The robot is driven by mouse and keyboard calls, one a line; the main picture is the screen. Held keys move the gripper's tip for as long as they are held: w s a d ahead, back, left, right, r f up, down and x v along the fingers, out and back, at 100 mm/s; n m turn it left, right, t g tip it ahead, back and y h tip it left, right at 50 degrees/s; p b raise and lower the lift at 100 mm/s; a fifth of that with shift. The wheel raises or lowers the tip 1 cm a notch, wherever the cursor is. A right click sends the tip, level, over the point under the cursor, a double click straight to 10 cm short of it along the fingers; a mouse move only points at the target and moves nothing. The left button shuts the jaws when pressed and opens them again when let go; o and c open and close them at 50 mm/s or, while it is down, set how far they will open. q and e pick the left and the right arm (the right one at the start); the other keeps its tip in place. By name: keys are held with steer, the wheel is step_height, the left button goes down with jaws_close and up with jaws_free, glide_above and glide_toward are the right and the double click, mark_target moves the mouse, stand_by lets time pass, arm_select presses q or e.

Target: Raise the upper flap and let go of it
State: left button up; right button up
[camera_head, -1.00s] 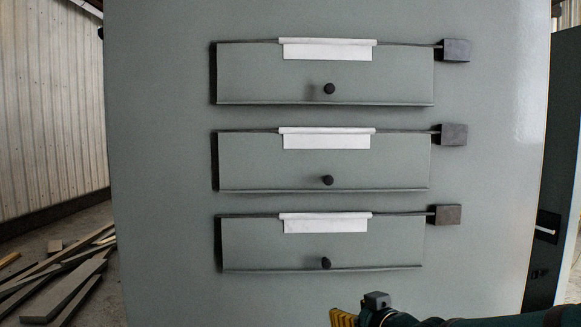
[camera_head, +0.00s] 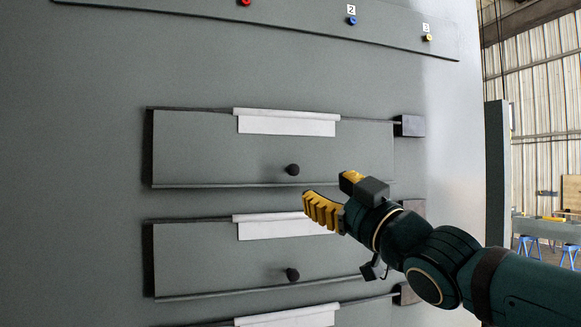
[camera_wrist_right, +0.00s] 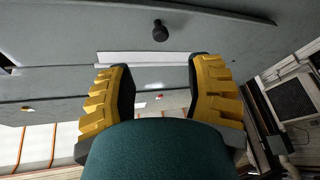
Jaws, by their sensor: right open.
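The upper flap (camera_head: 200,147) is a grey plate lying down against the grey cabinet front, with a white strip (camera_head: 286,124) at its top edge and a black knob (camera_head: 292,170) near its lower edge. My right gripper (camera_head: 328,195) is open and empty, just right of and below this knob in the head view. In the right wrist view a black knob (camera_wrist_right: 160,31), apparently the upper flap's, shows beyond the open yellow fingers, apart from them. My left gripper is not in view.
The middle flap (camera_head: 195,255) with its own knob (camera_head: 292,275) lies below, partly hidden by my right arm; a third flap shows only at the bottom edge. A panel (camera_head: 200,15) with coloured, numbered buttons is above. A dark block (camera_head: 410,126) sits at the upper flap's right.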

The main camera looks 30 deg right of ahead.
mark_target(295, 171)
steer(key=p+x, duration=0.2)
steer(key=x, duration=0.8)
steer(key=shift+w+a, duration=0.15)
steer(key=shift+w, duration=0.25)
jaws_close()
